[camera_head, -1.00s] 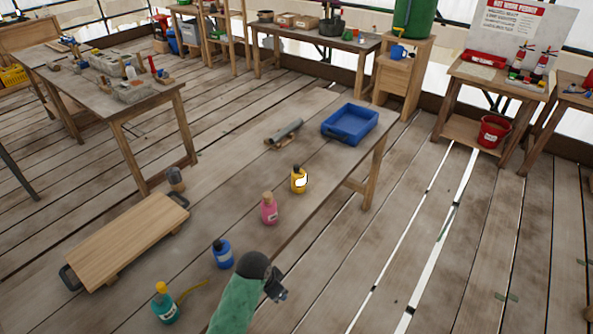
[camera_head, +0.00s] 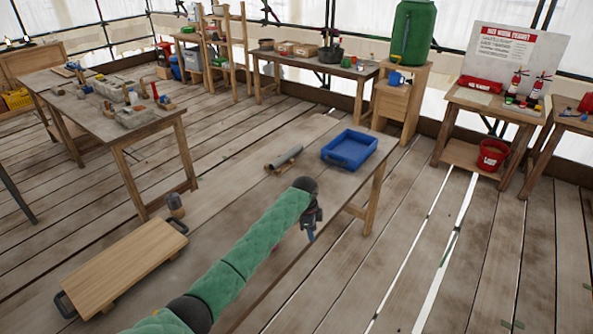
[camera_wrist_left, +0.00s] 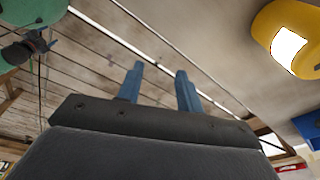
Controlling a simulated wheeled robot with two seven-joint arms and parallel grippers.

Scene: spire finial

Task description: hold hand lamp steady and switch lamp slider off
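A dark grey cylinder (camera_head: 285,157) lies on a small wooden rest on the long table, left of the blue tray; it may be the hand lamp, but its slider is too small to make out. My left gripper (camera_head: 310,237) hangs over the table's right edge, short of the cylinder and apart from it. In the left wrist view its two blue fingers (camera_wrist_left: 160,88) are apart with nothing between them.
The blue tray (camera_head: 349,148) stands at the table's far end. A wooden board (camera_head: 125,262) with dark handles and a small dark-headed object (camera_head: 175,205) are at the left. Floor right of the table is clear.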

